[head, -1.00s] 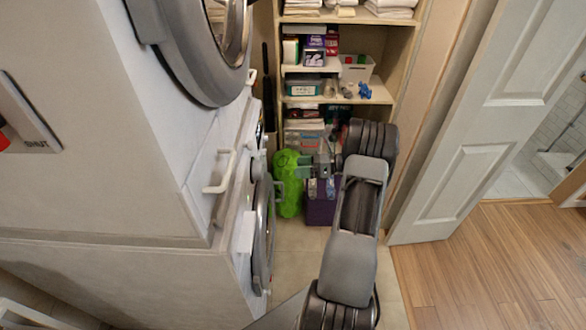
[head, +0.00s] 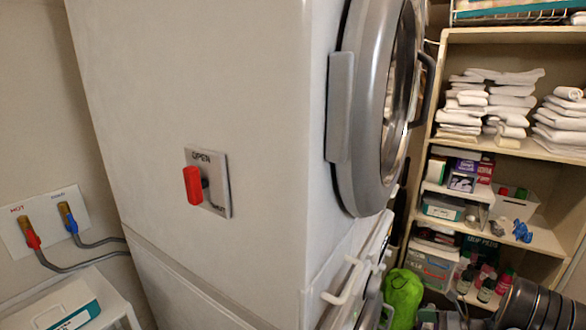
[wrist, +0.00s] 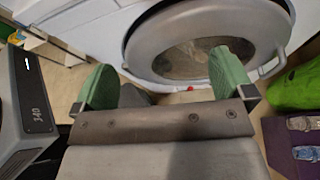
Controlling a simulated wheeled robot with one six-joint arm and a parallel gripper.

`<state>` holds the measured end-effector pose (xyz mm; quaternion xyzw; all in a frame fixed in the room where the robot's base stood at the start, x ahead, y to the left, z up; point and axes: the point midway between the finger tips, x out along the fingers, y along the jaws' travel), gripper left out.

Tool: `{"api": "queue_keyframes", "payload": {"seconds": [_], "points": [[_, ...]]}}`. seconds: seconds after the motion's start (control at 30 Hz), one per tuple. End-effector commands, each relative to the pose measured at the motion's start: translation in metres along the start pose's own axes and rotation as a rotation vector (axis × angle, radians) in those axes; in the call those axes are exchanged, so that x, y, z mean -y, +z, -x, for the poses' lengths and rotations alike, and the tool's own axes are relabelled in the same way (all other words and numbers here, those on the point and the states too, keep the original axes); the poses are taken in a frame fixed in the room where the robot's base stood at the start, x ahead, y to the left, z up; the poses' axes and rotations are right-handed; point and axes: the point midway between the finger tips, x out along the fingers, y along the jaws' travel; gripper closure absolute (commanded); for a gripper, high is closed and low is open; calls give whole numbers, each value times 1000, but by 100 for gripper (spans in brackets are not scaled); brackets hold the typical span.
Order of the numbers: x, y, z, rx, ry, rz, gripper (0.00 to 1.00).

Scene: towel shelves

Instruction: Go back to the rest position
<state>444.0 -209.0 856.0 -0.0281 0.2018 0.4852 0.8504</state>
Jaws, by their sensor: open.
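My gripper (wrist: 162,62) is open and empty in the wrist view, its two green fingers spread wide apart. Beyond the fingers is the round door of a front-loading machine (wrist: 140,45), and a gap between fingers and door cannot be judged. In the head view part of my arm (head: 540,305) shows at the bottom right corner, in front of the lower shelves. The fingers are not clear there.
The stacked machine's white side (head: 200,80) fills the head view's middle, with a red valve handle (head: 193,186). Shelves (head: 470,50) hold folded towels (head: 510,95). A green bag (head: 403,295) stands below; it also shows in the wrist view (wrist: 293,90). A purple box (wrist: 285,140) is lower right.

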Motion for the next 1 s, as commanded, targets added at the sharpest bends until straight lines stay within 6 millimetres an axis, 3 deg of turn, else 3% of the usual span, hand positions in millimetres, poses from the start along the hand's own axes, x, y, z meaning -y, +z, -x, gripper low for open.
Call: {"api": "queue_keyframes", "payload": {"seconds": [0.1, 0.27, 0.6, 0.8, 1.0], "points": [[-38, 4, -8, -212, 126, 248, 1], [-84, 22, -17, -446, 334, 610, 1], [-179, 87, -22, -858, 833, 1529, 1], [-219, 121, -28, -980, 936, 1877, 1], [-245, 151, -38, -999, 903, 2067, 1]]}}
